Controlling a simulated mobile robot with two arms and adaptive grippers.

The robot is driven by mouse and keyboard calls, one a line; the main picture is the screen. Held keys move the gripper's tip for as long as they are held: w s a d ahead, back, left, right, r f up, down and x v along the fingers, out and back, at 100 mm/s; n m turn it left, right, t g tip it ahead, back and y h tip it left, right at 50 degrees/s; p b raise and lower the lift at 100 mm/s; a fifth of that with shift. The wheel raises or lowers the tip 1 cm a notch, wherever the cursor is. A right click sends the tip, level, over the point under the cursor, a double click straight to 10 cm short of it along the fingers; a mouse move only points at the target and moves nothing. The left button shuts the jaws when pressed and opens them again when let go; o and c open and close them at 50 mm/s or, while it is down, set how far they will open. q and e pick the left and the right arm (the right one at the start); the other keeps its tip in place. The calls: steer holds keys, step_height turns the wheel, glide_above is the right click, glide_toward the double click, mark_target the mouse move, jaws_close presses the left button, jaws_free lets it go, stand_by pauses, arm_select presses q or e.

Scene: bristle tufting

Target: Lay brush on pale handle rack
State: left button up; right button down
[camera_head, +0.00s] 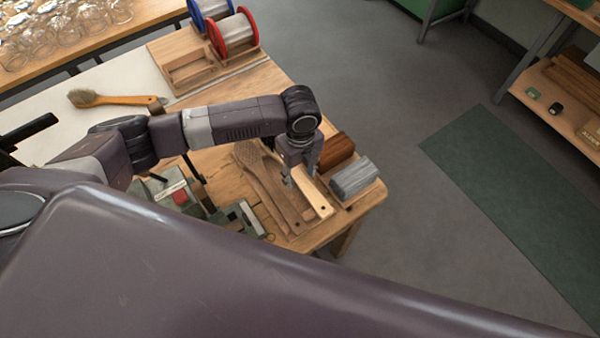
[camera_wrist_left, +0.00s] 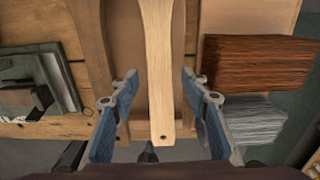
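A pale wooden handle (camera_head: 316,199) lies in a wooden rack at the near right end of the bench, beside darker brown handles (camera_head: 262,180). My left gripper (camera_head: 302,178) points down over the pale handle. In the left wrist view the pale handle (camera_wrist_left: 160,90) runs between the spread blue finger pads of my left gripper (camera_wrist_left: 160,78), with a gap on both sides. Its far end is out of that view, so I cannot tell there whether it has bristles. A brush (camera_head: 115,98) with tan bristles and an orange-brown handle lies on the pale board. My right gripper is not in view.
A reddish-brown bristle bundle (camera_head: 337,151) and a grey one (camera_head: 354,178) sit right of the rack. A green-grey fixture (camera_head: 238,220) stands left of it. Blue and red wire spools (camera_head: 233,35) and glass jars (camera_head: 60,30) are at the back.

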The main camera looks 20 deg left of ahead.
arm_select(q)
step_height(320, 180, up, 12)
steer(key=b, duration=0.1)
steer(key=shift+r, duration=0.2)
stand_by(0.4)
stand_by(0.4)
